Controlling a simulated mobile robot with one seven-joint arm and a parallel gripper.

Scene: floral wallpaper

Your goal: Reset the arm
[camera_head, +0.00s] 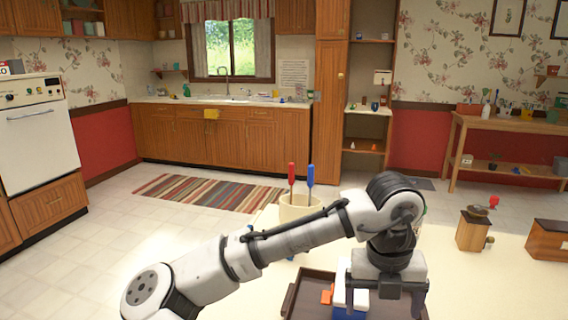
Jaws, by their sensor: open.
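My arm reaches in from the bottom left over a pale table. My gripper (386,300) points down above a dark brown tray (296,297). Its two fingers are spread apart, one at each side of the palm. A blue and white item (350,298) and an orange item (326,296) show at the tray, below and beside the left finger. I cannot tell whether that finger touches them. The rest of the tray is hidden by the gripper and cut off by the frame's bottom edge.
A cream crock (299,210) with a red-handled and a blue-handled tool stands behind my forearm. A wooden grinder (474,230) and a wooden box (549,240) stand at the table's right. The table (480,290) is clear in front of them. Cabinets and a striped rug (210,192) lie beyond.

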